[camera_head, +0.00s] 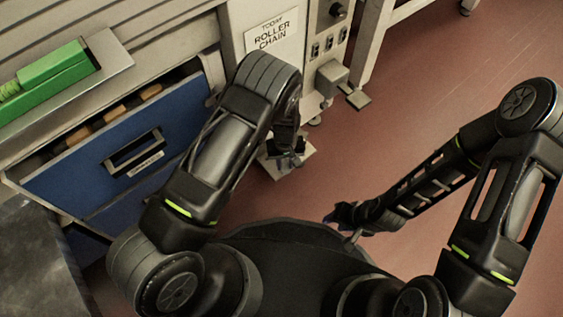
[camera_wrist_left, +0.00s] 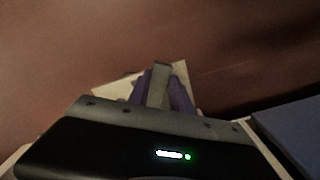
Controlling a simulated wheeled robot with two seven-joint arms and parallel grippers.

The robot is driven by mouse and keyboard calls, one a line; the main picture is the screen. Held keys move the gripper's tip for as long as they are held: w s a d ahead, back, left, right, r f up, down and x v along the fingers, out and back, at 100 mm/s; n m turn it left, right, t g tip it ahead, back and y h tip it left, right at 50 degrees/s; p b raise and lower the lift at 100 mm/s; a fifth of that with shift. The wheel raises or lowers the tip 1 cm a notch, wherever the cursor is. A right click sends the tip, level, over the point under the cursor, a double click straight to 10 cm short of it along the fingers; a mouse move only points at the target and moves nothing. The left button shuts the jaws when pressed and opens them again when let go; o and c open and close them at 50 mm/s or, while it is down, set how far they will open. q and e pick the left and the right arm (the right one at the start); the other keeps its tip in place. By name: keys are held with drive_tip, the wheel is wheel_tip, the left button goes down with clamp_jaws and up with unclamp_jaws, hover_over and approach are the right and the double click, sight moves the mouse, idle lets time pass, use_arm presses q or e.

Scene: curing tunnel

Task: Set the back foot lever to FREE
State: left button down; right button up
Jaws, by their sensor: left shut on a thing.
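A grey foot lever (camera_wrist_left: 160,82) stands between the purple fingers of my left gripper (camera_wrist_left: 162,88) in the left wrist view, and the gripper is shut on it. Behind it is a pale foot plate (camera_wrist_left: 112,90) on the red floor. In the head view my left gripper (camera_head: 289,158) is low at the cabinet's base, over the pale plate (camera_head: 296,167); my arm and gripper hide the lever there. No FREE mark can be read. My right gripper (camera_head: 342,217) hangs low over the floor, apart from the cabinet; its fingers are too dark and small to judge.
A cabinet with a "ROLLER CHAIN" sign (camera_head: 273,33) stands behind my left arm. A blue drawer (camera_head: 85,175) is pulled out at left, close to that arm. A small pedal (camera_head: 359,100) juts out near the cabinet's right side. The red floor (camera_head: 455,60) at right is clear.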

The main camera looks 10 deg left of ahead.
use_arm(q)
drive_tip(key=n, duration=0.1)
drive_tip(key=d+n, duration=0.1)
drive_tip(key=shift+w+n, duration=0.25)
drive_tip(key=shift+n, duration=0.15)
drive_tip(key=shift+w+d+n+b, duration=0.15)
drive_tip(key=shift+w+d+n, duration=0.1)
drive_tip(key=shift+n, duration=0.65)
drive_tip(key=shift+w+d+n+b, duration=0.15)
drive_tip(key=shift+w+d+n, duration=0.1)
drive_tip(key=shift+n, duration=0.65)
drive_tip(key=c, duration=1.2)
unclamp_jaws()
drive_tip(key=shift+o, duration=0.2)
drive_tip(key=shift+r, duration=0.1)
